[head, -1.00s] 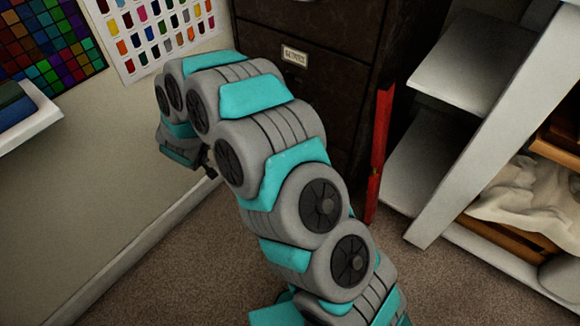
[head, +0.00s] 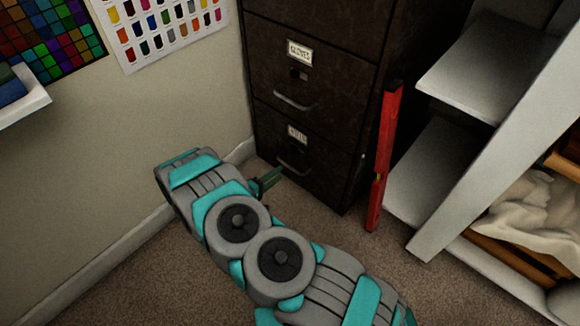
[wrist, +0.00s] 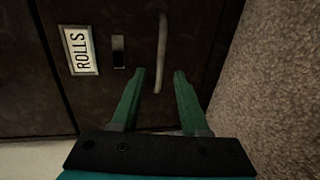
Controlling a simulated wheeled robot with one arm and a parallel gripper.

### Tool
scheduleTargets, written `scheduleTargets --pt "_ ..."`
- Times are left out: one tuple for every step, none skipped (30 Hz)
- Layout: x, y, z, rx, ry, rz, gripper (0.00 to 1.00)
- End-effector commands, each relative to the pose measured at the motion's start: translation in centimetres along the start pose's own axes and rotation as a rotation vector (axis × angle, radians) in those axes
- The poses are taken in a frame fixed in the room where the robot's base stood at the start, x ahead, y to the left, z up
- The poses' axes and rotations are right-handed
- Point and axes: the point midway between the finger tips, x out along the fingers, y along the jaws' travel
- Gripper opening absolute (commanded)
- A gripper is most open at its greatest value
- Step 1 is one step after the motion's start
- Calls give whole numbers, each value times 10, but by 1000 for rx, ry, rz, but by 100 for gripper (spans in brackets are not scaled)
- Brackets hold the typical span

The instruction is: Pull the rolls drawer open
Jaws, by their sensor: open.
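The rolls drawer (head: 322,168) is the bottom drawer of a dark filing cabinet and is shut. Its ROLLS label (wrist: 80,50) is clear in the wrist view, beside a small latch (wrist: 118,51). The drawer's bar handle (wrist: 161,55) runs up and down in the wrist view; in the head view the handle (head: 292,168) lies low on the drawer front. My gripper (wrist: 160,74) is open and empty, its two green fingers pointing at the drawer, with the handle's near end between the fingertips. In the head view, my gripper (head: 276,176) is just in front of the handle. I cannot tell whether they touch.
The gloves drawer (head: 305,85) above is shut. A red level (head: 384,150) leans at the cabinet's right side, by a white shelf unit (head: 465,140). A wall (head: 200,100) stands close on the left. Carpet (head: 130,260) in front is clear.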

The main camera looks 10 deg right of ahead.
Motion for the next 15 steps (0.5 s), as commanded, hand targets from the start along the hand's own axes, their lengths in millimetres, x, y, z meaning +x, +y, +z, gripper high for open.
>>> scheduleTargets --pt "7 0 1 1 -4 -1 45" --pt "11 0 1 1 -3 -1 45" --pt "17 0 1 1 -4 -2 45" --pt "22 0 1 2 -4 -2 45" --pt "27 0 1 2 -3 -3 45" --pt "33 0 1 3 -3 -3 45" --pt "38 0 1 3 -3 -4 45" --pt "42 0 1 3 -3 -4 45" --pt "48 0 1 3 -3 -4 45" --pt "52 0 1 3 -2 -5 45" --pt "55 0 0 3 -1 -5 45" --pt "60 0 0 3 -2 -5 45" --pt "62 0 0 4 -2 -6 45" --pt "64 0 0 3 -1 -6 45" --pt "67 0 0 3 0 -6 45"
